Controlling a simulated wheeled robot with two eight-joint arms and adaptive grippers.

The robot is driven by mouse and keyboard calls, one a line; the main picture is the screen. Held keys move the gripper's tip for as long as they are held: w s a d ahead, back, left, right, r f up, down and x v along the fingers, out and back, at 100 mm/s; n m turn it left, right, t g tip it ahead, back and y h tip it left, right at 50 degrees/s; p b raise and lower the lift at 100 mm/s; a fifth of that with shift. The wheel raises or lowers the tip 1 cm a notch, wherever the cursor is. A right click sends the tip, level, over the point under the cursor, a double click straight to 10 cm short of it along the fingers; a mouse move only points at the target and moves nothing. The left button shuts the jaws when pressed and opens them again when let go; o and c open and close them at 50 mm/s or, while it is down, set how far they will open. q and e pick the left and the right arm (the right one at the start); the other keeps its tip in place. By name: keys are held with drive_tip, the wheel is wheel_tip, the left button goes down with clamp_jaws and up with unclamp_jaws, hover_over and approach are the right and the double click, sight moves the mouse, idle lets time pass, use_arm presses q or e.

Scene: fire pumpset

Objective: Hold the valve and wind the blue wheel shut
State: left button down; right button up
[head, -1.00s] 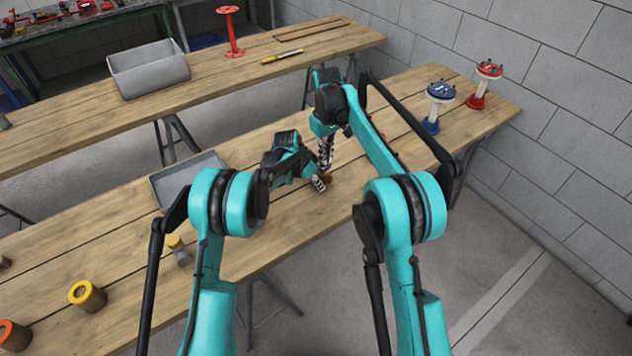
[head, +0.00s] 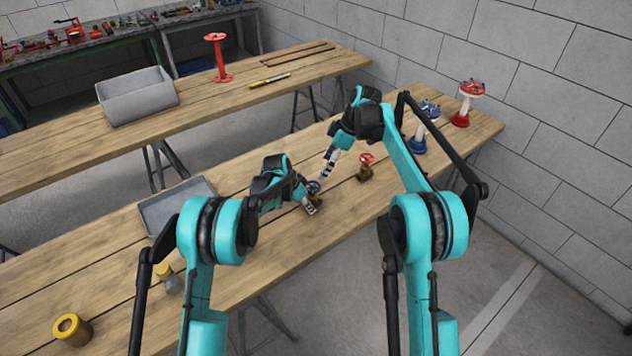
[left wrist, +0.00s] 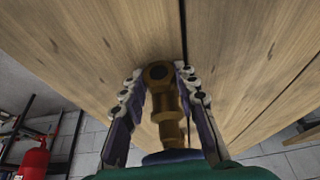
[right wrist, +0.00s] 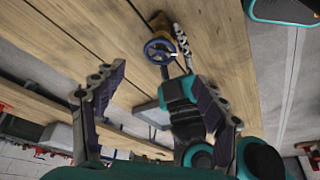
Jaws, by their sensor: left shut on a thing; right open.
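The brass valve (head: 317,199) with its blue wheel (head: 313,186) is on the near wooden table. My left gripper (head: 309,206) is shut on the valve's brass body, which shows between its fingers in the left wrist view (left wrist: 168,112). My right gripper (head: 329,164) is open and empty, above and slightly right of the wheel. In the right wrist view the blue wheel (right wrist: 160,50) lies beyond the open fingers (right wrist: 160,78), apart from them. The left fingers partly hide the valve body in the head view.
A second brass valve with a red wheel (head: 366,166) stands close to the right. A grey tray (head: 168,210) lies to the left. Blue (head: 419,138) and red (head: 463,115) pedestals stand at the table's far right. Bare tabletop lies between valve and front edge.

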sight(313, 185)
drive_tip(key=x, duration=0.9)
